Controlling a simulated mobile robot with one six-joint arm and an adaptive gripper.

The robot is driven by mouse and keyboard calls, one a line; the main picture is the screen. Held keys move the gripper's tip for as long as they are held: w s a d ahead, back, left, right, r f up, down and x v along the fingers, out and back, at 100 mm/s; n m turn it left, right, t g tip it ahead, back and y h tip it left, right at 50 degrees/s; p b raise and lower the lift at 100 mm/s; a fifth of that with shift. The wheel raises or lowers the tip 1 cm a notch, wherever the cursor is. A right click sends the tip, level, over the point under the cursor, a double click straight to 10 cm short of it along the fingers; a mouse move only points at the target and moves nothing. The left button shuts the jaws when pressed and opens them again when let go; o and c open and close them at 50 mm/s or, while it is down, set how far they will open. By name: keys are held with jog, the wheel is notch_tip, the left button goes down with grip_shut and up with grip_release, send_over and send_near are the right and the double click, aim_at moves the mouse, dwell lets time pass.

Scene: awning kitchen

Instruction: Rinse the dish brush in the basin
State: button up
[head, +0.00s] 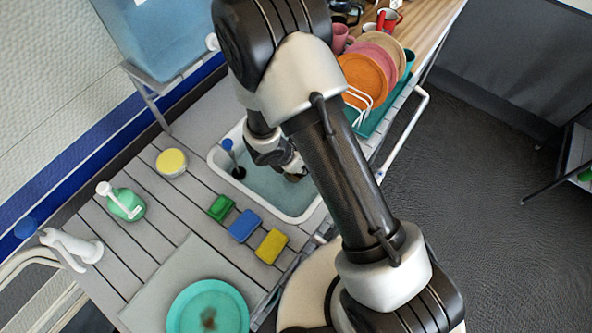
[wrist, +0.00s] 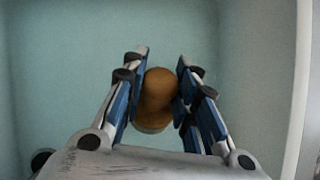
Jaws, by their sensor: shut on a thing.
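My gripper (wrist: 160,95) is shut on a rounded, wood-brown piece, which I take to be the dish brush (wrist: 157,92). The wrist view shows it between the two blue-padded fingers, with pale blue-green basin surface beyond. In the head view my gripper (head: 295,166) is low inside the white basin (head: 214,160), towards its right side. My arm covers part of the basin there. The brush's bristles are hidden, and I cannot tell whether it touches the water or the bottom.
Green (head: 221,208), blue (head: 243,226) and yellow (head: 271,246) sponges lie in front. A green soap bottle (head: 126,204), yellow-topped tub (head: 171,162) and stained teal plate (head: 185,312) are left. A dish rack (head: 357,98) stands behind.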

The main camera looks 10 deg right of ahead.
notch_tip(320, 180, up, 16)
jog(key=p, duration=1.2)
dwell(2.3)
notch_tip(320, 180, up, 4)
jog(key=p, duration=0.3)
jog(key=shift+f, duration=0.1)
dwell(0.7)
